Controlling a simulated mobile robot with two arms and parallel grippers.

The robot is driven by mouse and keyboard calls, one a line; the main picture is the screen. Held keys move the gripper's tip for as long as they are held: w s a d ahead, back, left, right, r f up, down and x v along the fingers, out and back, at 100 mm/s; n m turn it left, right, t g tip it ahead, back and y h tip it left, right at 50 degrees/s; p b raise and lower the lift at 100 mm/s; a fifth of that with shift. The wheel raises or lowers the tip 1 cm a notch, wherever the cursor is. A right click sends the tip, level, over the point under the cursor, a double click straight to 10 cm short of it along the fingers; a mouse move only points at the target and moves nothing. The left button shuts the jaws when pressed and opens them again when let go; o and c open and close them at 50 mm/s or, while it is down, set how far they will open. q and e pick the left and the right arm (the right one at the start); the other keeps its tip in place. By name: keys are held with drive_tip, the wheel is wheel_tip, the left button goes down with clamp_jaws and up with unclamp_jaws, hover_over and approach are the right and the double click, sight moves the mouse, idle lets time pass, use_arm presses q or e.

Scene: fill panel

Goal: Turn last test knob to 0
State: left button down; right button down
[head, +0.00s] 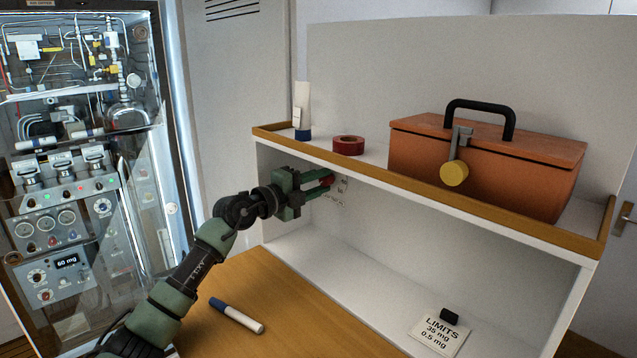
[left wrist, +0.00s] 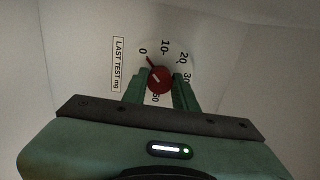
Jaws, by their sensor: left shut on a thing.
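The red last test knob (left wrist: 159,82) sits on a white dial with 0, 10, 20, 30 and 50 legible in the left wrist view. A label reading LAST TEST mg (left wrist: 117,64) is beside it. The knob's pointed tip is up and left, close to the 0 mark. My left gripper (left wrist: 160,88) is shut on the knob, one finger on each side. My right gripper is out of view.
A marker (head: 237,315) lies on the wooden surface. A LIMITS card (head: 438,336) lies below. A glass-fronted instrument cabinet (head: 75,200) stands left.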

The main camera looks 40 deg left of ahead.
use_arm(q)
drive_tip(key=shift+r, duration=0.4)
drive_tip(key=c, duration=1.1)
unclamp_jaws()
drive_tip(key=shift+w+d+f, duration=0.15)
drive_tip(key=shift+w+f, duration=0.15)
drive_tip(key=shift+w, duration=0.05)
drive_tip(key=shift+s+f+b, duration=0.2)
drive_tip(key=shift+s+b, duration=0.1)
drive_tip(key=shift+s, duration=0.2)
drive_tip(key=s+b, duration=0.1)
drive_tip(key=s, duration=0.1)
drive_tip(key=s+b, duration=0.1)
drive_tip(key=s, duration=0.1)
drive_tip(key=s+b, duration=0.1)
drive_tip(key=s, duration=0.1)
drive_tip(key=shift+s+a+r, duration=0.2)
drive_tip(key=shift+s+a, duration=0.15)
drive_tip(key=shift+s, duration=0.05)
